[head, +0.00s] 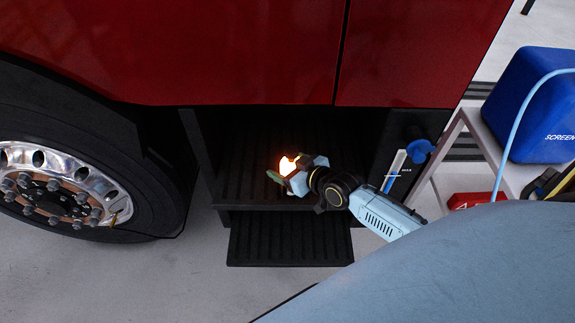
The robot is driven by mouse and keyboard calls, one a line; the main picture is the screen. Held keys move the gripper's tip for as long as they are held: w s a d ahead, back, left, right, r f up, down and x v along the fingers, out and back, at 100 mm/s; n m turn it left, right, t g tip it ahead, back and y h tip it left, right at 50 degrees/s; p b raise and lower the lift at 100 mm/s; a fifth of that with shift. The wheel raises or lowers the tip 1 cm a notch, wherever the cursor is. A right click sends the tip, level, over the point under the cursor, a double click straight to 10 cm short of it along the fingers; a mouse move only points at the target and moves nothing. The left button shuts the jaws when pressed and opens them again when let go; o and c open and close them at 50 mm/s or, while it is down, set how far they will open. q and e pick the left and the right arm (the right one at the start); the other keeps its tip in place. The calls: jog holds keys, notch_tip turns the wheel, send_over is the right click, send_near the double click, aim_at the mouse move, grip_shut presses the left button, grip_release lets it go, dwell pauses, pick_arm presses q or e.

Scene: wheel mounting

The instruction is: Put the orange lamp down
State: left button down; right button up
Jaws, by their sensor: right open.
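The orange lamp (287,166) glows brightly on the dark step of the red truck. My right gripper (288,173) reaches in from the right with its jaws open. Its fingers are at the lamp, one on either side, and partly cover it. The glow hides the lamp's outline, and I cannot tell whether the fingers touch it. My left gripper is not in view.
The dark upper step (240,165) lies under the red truck body (200,50), with a lower step (290,240) below. A wheel (60,185) stands at left. At right, a blue box (535,105) with a hose sits on a light shelf (485,140).

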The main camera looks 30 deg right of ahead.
jog(key=shift+r, duration=0.1)
jog(key=shift+s+r, duration=0.1)
jog(key=shift+s, duration=0.15)
jog(key=p+v, duration=0.2)
jog(key=v, duration=0.9)
jog(key=shift+s+d+p, duration=0.15)
jog(key=shift+s+p, duration=0.1)
jog(key=shift+p, duration=0.05)
jog(key=shift+r, duration=0.1)
